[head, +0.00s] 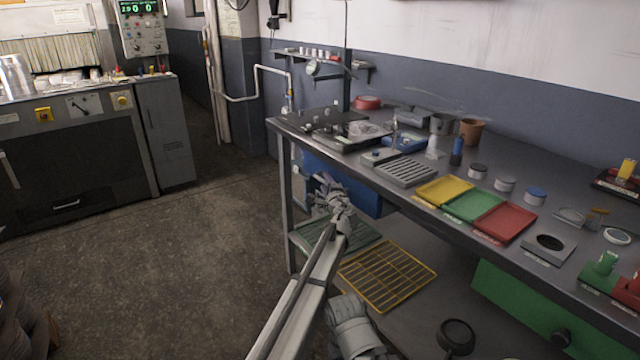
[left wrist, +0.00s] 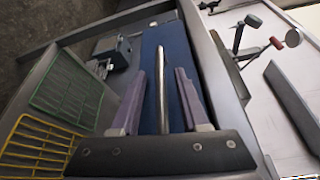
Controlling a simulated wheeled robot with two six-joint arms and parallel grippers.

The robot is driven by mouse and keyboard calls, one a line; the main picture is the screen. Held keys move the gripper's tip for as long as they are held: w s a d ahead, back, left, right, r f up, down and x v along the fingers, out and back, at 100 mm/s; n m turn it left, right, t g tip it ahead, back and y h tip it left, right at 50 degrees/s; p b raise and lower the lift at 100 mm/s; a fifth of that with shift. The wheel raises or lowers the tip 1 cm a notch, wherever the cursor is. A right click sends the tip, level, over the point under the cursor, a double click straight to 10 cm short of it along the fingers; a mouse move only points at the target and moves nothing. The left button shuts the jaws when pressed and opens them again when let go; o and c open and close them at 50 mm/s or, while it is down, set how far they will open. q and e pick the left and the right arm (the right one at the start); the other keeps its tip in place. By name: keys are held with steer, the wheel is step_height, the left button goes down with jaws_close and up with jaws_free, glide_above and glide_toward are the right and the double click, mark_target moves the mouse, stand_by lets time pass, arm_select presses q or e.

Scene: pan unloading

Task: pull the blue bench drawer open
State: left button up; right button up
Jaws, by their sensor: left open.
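The blue bench drawer (head: 365,199) sits under the left part of the workbench, partly hidden by my left arm. Its blue front fills the middle of the left wrist view (left wrist: 150,48). A metal bar handle (left wrist: 162,92) runs lengthwise there, between my left fingers. My left gripper (left wrist: 161,73) is open, one finger on each side of the handle, with gaps showing; depth along the handle is hard to judge. In the head view the left gripper (head: 328,188) is in front of the drawer. My right gripper is not in view.
The workbench (head: 420,208) carries yellow, green and red trays (head: 505,222), jars and tools. A green drawer (head: 520,303) is under its right part. Yellow (head: 388,275) and green wire racks (left wrist: 68,92) lie low beneath the bench.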

arm_select(q)
steer(key=shift+w, duration=0.25)
steer(key=shift+c, duration=0.4)
jaws_close()
stand_by(0.9)
